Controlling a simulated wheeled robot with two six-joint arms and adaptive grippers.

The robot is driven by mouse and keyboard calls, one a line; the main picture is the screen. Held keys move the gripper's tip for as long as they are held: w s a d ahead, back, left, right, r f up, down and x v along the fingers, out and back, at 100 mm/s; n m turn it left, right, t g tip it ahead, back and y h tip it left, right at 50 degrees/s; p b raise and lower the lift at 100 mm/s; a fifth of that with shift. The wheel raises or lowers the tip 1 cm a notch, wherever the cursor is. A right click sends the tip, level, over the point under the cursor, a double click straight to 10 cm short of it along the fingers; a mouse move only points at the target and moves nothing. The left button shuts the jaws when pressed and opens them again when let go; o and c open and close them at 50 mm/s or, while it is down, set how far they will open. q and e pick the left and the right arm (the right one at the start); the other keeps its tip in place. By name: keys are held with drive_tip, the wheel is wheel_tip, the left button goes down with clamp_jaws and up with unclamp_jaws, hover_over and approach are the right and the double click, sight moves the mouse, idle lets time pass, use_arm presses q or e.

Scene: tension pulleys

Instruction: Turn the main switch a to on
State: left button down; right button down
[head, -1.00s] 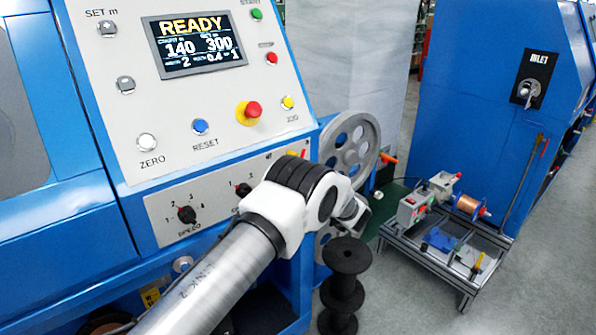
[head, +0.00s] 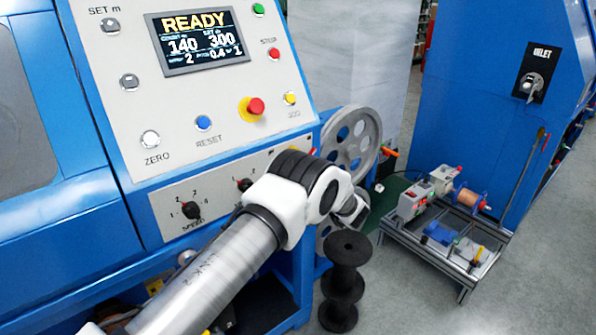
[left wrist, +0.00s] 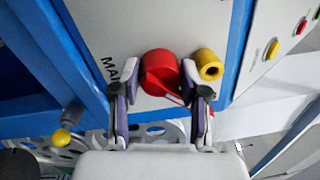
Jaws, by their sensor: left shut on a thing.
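The main switch (left wrist: 160,75) is a red rotary knob on the pale panel in the left wrist view. Part of the word MAIN shows to its left. My left gripper (left wrist: 162,98) has one finger on each side of the knob's lower part and is shut on it. A yellow ring-shaped part (left wrist: 208,65) sits just to the right of the knob, close to the right finger. In the head view my left arm hides the gripper and most of the switch. My right gripper is in neither view.
The blue machine's panel carries a READY display (head: 203,40), a red emergency button (head: 252,108) and several small buttons. A low cart (head: 465,285) stands on open grey floor.

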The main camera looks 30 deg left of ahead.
use_arm(q)
drive_tip(key=shift+r, duration=0.15)
drive_tip(key=c, duration=0.8)
unclamp_jaws()
drive_tip(key=shift+o, duration=1)
drive_tip(key=shift+w+a, duration=0.1)
drive_tip(key=shift+w, duration=0.05)
drive_tip(key=v, duration=0.8)
drive_tip(key=shift+f, duration=0.2)
